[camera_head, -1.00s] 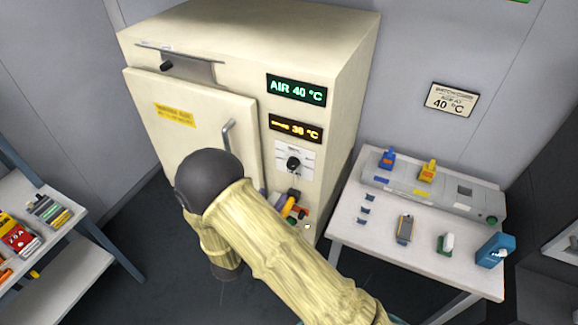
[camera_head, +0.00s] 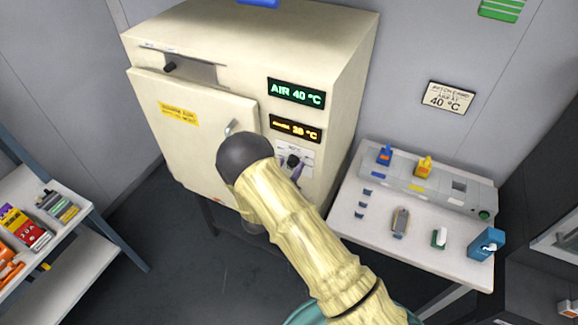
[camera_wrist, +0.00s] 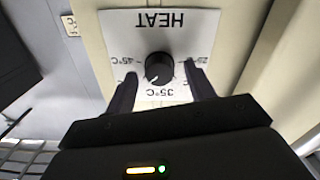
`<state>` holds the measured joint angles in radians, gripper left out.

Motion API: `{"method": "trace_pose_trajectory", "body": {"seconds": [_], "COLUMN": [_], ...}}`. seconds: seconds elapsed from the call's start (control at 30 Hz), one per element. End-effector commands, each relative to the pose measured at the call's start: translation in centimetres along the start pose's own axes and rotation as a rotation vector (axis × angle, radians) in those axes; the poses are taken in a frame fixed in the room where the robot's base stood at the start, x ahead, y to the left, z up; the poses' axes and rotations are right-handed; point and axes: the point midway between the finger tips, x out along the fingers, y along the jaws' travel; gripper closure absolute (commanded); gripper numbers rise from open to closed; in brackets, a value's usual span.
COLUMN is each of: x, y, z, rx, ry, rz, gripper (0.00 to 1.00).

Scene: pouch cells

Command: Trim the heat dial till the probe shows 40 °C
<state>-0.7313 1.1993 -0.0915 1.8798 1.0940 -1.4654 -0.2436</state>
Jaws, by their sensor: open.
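The heat dial (camera_head: 293,160) is a black knob on a white plate, low on the front of the cream cabinet. In the wrist view the dial (camera_wrist: 158,67) sits under an upside-down HEAT label; its pale mark seems to lie between 35 and 45 °C. My gripper (camera_wrist: 161,80) is open, one dark finger on each side of the knob; contact is not clear. In the head view my arm partly hides my gripper (camera_head: 294,168) at the dial. The amber probe display (camera_head: 296,129) seems to read 38 °C, though it is blurred. The green display (camera_head: 296,92) reads AIR 40 °C.
The cabinet door (camera_head: 190,125) with its handle is left of the dial, partly behind my arm. A wall card (camera_head: 448,97) shows 40 °C. A white table (camera_head: 375,225) at right bears a grey rack and small items. A stocked shelf (camera_head: 85,215) stands at left.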

Motion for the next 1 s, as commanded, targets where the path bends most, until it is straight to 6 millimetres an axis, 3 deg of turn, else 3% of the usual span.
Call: {"method": "trace_pose_trajectory", "body": {"seconds": [0.07,0.3,0.67,1.0], "x": [-0.01,-0.03,-0.03,-0.04], "y": [0.00,0.00,-0.05,-0.08], "z": [0.00,-0.02,0.16,0.59], "rx": [0.000,0.000,0.044,0.233], "ry": [0.000,0.000,0.001,0.001], "rz": [0.000,0.000,0.001,0.001], "gripper": [0.48,0.91,0.91,0.90]}}
